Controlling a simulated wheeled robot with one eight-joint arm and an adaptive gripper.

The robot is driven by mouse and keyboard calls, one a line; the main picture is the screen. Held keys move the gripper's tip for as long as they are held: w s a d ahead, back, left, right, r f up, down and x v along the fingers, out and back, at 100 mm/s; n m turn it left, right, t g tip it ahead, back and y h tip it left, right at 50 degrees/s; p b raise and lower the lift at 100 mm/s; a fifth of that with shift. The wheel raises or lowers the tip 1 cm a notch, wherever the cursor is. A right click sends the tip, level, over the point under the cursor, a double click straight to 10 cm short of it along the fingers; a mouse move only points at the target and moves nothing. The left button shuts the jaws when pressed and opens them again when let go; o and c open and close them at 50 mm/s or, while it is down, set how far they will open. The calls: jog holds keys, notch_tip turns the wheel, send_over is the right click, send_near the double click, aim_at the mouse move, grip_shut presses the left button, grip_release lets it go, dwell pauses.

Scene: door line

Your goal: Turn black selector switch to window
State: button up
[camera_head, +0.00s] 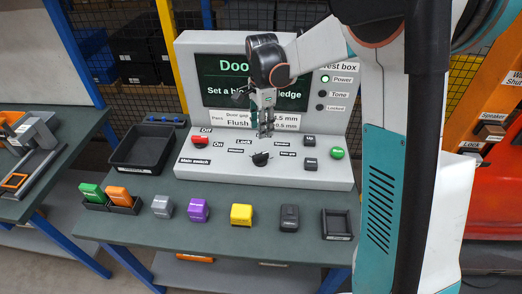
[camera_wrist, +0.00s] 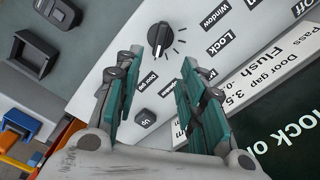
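The black selector switch (camera_head: 261,159) is a round knob with a raised grip on the sloped grey panel of the test box. In the wrist view the knob (camera_wrist: 160,38) has a white mark at its lower end, roughly toward the "Door gap" label. The "Window" label (camera_wrist: 215,17) lies to its upper right and "Lock" (camera_wrist: 218,45) to its right. My gripper (camera_head: 266,133) hangs above the switch, pointing down. In the wrist view its teal fingers (camera_wrist: 160,75) are apart with nothing between them. The knob lies beyond the fingertips, apparently untouched.
The panel also carries a red main switch (camera_head: 196,139), a green button (camera_head: 337,152) and black Up (camera_head: 309,140) and lower buttons. A display (camera_head: 225,75) stands behind. Several coloured blocks and a black tray (camera_head: 142,150) sit on the green table.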

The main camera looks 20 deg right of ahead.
aim_at(262, 154)
notch_tip(262, 154, down, 13)
jog(key=b, duration=0.3)
jog(key=shift+r, duration=0.2)
grip_shut()
